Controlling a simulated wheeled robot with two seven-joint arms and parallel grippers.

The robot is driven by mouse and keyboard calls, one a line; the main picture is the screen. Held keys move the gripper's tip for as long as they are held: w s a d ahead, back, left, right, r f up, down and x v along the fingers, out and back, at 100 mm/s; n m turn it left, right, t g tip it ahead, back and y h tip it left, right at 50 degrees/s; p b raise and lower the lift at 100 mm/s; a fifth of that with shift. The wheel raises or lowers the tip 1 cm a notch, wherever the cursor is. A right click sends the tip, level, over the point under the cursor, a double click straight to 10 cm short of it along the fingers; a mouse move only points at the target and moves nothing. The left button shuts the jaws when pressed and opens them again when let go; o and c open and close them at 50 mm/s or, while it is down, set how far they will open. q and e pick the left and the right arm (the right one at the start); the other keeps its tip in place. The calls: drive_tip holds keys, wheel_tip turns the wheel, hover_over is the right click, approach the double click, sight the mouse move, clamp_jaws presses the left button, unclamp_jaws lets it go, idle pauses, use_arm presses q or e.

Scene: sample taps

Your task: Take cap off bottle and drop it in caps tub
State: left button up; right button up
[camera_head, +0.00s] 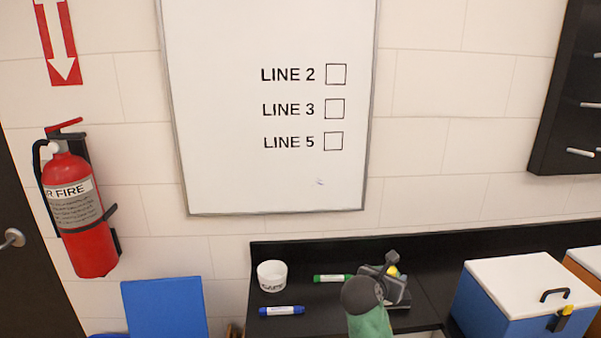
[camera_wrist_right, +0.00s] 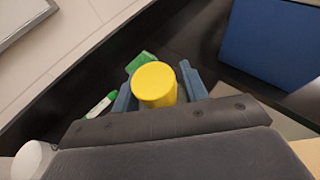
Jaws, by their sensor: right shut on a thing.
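My right gripper (camera_head: 391,277) is over the black counter in the head view, at the end of an arm with a green part. In the right wrist view, its two blue-grey fingers (camera_wrist_right: 158,90) are shut on either side of a round yellow cap (camera_wrist_right: 154,84). A bit of yellow also shows at the gripper in the head view (camera_head: 393,271). The bottle is not clearly seen; I cannot tell whether the cap is still on it. The white caps tub (camera_head: 272,282) stands on the counter, left of the gripper. My left gripper is not in view.
A green marker (camera_head: 331,278) lies between tub and gripper, and a blue marker (camera_head: 282,310) lies in front of the tub. A blue cooler box (camera_head: 505,305) with a white lid stands to the right. A wall with a whiteboard (camera_head: 265,185) rises behind the counter.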

drive_tip(key=s+a+f+n+t+y+b, duration=0.1)
drive_tip(key=s+a+n+t+y, duration=0.2)
drive_tip(key=a+n+y, duration=0.55)
drive_tip(key=s+d+f+b, duration=0.25)
drive_tip(key=s+f, duration=0.55)
drive_tip(key=f, duration=0.5)
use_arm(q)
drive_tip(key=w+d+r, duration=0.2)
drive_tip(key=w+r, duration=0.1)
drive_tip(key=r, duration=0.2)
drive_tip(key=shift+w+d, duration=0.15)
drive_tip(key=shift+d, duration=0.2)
use_arm(e)
drive_tip(key=w+a+r+n+g+y, duration=0.3)
drive_tip(key=w+a+n+y, duration=0.3)
drive_tip(key=a, duration=0.3)
drive_tip(key=w+a+r+n+g+y, duration=0.3)
drive_tip(key=w+a+n+y, duration=0.3)
drive_tip(key=a, duration=0.3)
drive_tip(key=shift+w+a+r+g, duration=0.15)
drive_tip(key=shift+w+r+g, duration=0.25)
drive_tip(key=shift+r, duration=0.5)
